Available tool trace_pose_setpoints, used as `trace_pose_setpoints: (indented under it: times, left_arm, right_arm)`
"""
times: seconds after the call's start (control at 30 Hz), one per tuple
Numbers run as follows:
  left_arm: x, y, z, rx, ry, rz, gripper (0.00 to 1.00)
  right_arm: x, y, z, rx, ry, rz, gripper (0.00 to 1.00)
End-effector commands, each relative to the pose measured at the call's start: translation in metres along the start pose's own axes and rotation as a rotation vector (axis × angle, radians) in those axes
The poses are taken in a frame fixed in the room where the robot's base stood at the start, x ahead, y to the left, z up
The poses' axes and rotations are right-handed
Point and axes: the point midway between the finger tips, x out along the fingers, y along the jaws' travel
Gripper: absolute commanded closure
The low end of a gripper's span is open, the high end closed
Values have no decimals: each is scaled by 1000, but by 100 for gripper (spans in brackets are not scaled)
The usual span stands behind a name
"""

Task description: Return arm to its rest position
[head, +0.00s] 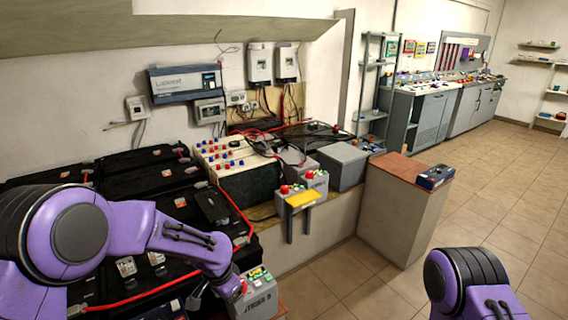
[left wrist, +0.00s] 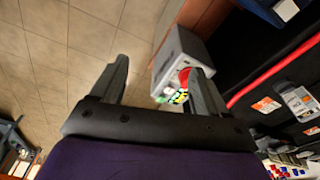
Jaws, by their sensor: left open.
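My left arm (head: 165,230) is purple and black and reaches in from the left over the black batteries in the head view. Its far end is low, next to a grey control box (head: 258,297) with green and yellow buttons. In the left wrist view my left gripper (left wrist: 158,85) is open, with its two dark fingers apart and nothing between them that it grips. The grey box (left wrist: 178,50) with a red button lies beyond the right finger. Part of my right arm (head: 470,285) shows at the bottom right of the head view; its gripper is out of frame.
Large black batteries (head: 150,175) with a red cable lie under and behind my left arm. A grey post with red buttons and a yellow label (head: 301,197) stands ahead. A brown-topped counter (head: 398,168) holds a small blue device (head: 435,177). Tiled floor (head: 500,200) is open at right.

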Motion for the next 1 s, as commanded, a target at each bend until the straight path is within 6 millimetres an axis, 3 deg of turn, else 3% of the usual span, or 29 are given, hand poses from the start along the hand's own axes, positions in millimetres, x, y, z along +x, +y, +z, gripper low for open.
trace_pose_setpoints:
  times: [0.37, 0.47, 0.57, 0.67, 0.77, 0.8, 0.9, 1.0]
  left_arm:
    - [16, -1, -16, -269, 242, -33, 25]
    - [28, -2, -8, -390, 316, -43, 25]
    - [46, -3, 14, -545, 387, -61, 25]
    - [72, -3, 61, -755, 452, -103, 25]
    - [95, 4, 143, -997, 485, -195, 25]
    - [100, 9, 179, -1076, 483, -240, 25]
    - [104, 27, 260, -1195, 429, -342, 25]
    - [106, 51, 317, -1225, 321, -387, 25]
  right_arm:
    - [0, 0, 0, 0, 0, 0, 57]
    - [0, 0, 0, 0, 0, 0, 57]
    - [0, 0, 0, 0, 0, 0, 57]
    - [0, 0, 0, 0, 0, 0, 57]
    - [0, 0, 0, 0, 0, 0, 57]
    - [0, 0, 0, 0, 0, 0, 57]
    - [0, 0, 0, 0, 0, 0, 57]
    - [0, 0, 0, 0, 0, 0, 57]
